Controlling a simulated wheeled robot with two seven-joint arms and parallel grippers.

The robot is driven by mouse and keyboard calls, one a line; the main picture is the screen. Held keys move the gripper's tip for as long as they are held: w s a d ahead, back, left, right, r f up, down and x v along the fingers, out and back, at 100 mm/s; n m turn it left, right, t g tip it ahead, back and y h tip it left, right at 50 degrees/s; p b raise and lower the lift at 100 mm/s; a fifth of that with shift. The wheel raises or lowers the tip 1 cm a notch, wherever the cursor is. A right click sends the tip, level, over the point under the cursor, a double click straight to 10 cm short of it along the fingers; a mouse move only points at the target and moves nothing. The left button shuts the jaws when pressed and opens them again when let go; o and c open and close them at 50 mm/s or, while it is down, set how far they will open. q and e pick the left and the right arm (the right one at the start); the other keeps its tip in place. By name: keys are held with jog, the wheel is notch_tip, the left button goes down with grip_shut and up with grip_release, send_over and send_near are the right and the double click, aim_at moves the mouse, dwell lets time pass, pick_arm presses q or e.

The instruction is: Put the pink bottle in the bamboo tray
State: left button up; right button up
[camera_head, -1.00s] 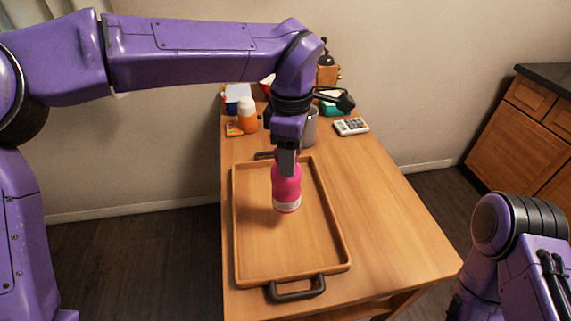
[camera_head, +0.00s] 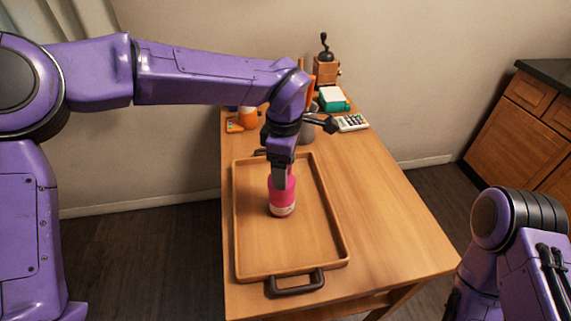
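The pink bottle (camera_head: 283,199) is upright over the floor of the bamboo tray (camera_head: 290,253), in the tray's upper middle. Its base appears to be at or very near the tray floor; I cannot tell if it touches. My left gripper (camera_head: 280,180) points down at the bottle's top and appears shut on it; the fingers hide the cap. The tray lies on the wooden table with a dark handle at its near end. My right arm is at the lower right, and its gripper is out of the picture.
The table (camera_head: 383,220) right of the tray is clear.

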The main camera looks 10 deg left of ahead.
pick_arm(q)
notch_tip(320, 180, up, 12)
jog(key=shift+r, duration=0.2)
dwell(0.4)
